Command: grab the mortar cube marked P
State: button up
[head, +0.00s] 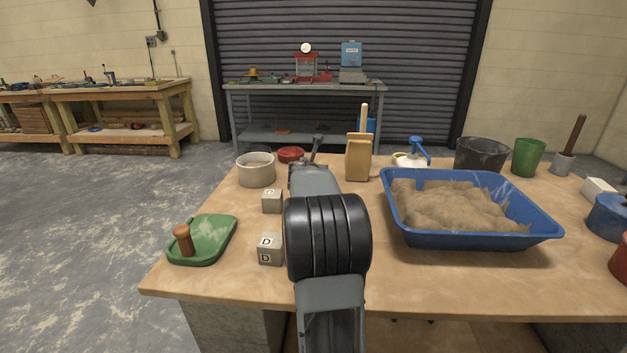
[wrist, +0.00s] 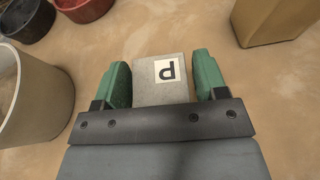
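The grey mortar cube marked P (wrist: 150,92) sits on the tabletop in the wrist view, its letter upside down there. My gripper (wrist: 162,80) has its two green fingers on either side of this cube. A thin gap shows beside the right finger, and the left finger is very close to the cube's side. The gripper looks open around it. In the head view my arm hides this cube and the fingers. Two other grey cubes stand left of my arm: a near one marked D (head: 270,249) and a farther one with a small, D-like letter (head: 271,201).
A blue tray of mortar (head: 470,240) lies to the right. A green float (head: 212,240) lies at the left edge.

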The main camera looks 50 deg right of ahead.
jog(key=c, duration=0.8)
